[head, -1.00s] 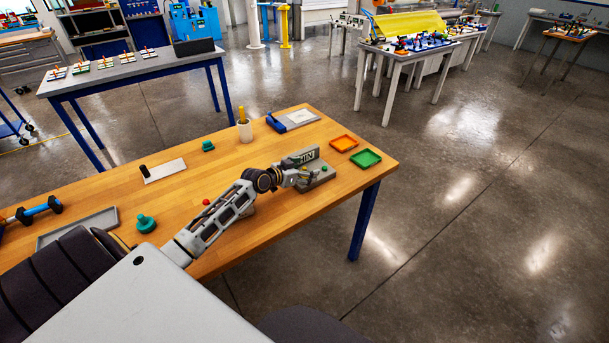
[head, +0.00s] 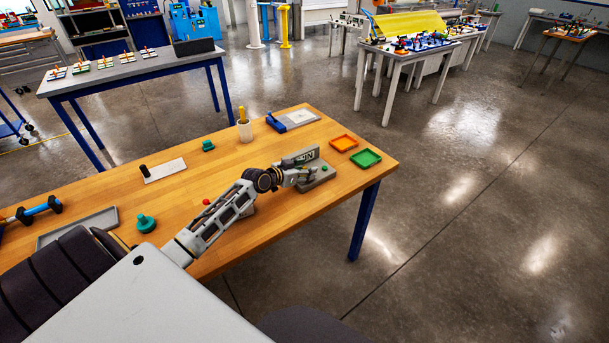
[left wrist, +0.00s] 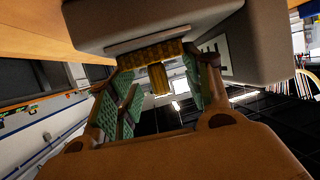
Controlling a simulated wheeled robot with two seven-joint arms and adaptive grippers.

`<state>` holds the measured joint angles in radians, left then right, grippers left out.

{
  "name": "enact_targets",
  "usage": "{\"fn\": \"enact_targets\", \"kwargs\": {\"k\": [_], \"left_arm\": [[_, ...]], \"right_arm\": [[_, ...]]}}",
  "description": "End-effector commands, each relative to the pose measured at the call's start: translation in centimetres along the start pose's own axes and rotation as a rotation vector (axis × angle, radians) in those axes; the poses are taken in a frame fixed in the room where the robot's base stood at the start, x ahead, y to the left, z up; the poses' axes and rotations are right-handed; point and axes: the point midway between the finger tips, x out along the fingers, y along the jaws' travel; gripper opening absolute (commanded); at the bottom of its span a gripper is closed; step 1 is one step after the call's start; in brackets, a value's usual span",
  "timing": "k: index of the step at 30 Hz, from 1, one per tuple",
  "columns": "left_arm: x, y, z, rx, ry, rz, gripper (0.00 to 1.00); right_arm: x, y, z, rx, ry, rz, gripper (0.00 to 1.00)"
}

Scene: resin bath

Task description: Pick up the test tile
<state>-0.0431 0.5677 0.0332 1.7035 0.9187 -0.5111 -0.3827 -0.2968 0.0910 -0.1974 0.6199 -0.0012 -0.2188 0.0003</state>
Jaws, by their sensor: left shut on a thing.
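My left gripper (head: 299,178) reaches in over the wooden table at a grey device (head: 320,177) with a lettered upright block. In the left wrist view the left gripper's green-padded fingers (left wrist: 157,82) stand on both sides of a yellow-brown ribbed piece (left wrist: 158,79) and are shut on it. This piece hangs under a pale strip below a grey block (left wrist: 245,45). I take it for the test tile's grip, but most of the tile is hidden in both views. I cannot tell whether it is clear of the device. My right gripper is not in view.
An orange tray (head: 344,143) and a green tray (head: 366,158) lie right of the device. A teal knob (head: 146,223) and a red ball (head: 206,202) lie left.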

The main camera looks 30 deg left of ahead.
Motion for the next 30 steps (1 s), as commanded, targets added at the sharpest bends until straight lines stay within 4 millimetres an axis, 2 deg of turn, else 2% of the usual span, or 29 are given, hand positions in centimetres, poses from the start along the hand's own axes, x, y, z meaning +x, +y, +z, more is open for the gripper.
{"fn": "enact_targets", "kwargs": {"k": [8,14,30], "left_arm": [[-0.1,0.0,-0.2,0.001,0.0,0.0,0.26],[-0.6,0.0,-1.4,0.002,0.002,0.001,0.26],[-3.3,-0.1,-8.2,0.002,0.002,0.001,0.26]], "right_arm": [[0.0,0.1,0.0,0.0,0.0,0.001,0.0],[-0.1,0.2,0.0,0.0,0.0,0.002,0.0],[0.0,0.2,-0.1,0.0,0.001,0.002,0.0]]}}
